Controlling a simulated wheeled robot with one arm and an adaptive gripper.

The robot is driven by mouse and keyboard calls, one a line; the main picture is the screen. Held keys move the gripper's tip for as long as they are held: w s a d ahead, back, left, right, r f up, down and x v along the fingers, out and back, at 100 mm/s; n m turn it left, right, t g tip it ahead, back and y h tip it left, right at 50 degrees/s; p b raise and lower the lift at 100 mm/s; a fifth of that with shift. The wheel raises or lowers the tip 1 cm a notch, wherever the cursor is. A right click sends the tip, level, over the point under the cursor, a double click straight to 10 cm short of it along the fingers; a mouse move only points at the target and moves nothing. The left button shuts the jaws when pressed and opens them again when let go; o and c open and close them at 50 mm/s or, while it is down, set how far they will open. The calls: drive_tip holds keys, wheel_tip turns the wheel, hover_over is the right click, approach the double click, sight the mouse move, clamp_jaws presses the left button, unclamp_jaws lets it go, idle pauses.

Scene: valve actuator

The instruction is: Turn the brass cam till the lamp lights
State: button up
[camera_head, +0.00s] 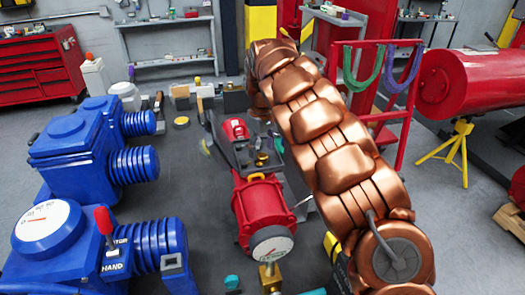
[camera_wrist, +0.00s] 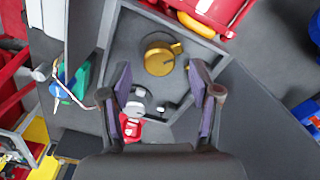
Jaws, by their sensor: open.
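The brass cam (camera_wrist: 158,58) is a round yellow disc with a short lug pointing right, inside a grey open housing (camera_wrist: 222,58) in the wrist view. My gripper (camera_wrist: 165,88) is open, its two purple-padded fingers apart on either side below the cam. A small red part with a grey round top (camera_wrist: 131,120) lies beside the left finger. Small grey and black pieces sit between it and the right finger.
A red cylinder (camera_head: 262,205) with a gauge (camera_head: 271,245) adjoins the housing. Blue actuators (camera_head: 75,150) with a red lever (camera_head: 104,220) stand left. Loose parts lie on the grey bench behind. A red rack with hoses (camera_head: 362,70) and a red tank (camera_head: 465,85) stand right.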

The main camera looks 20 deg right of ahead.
drive_tip(key=shift+f+p, duration=0.35)
drive_tip(key=shift+f, duration=0.85)
drive_tip(key=c, duration=1.1)
drive_tip(key=shift+c, duration=0.2)
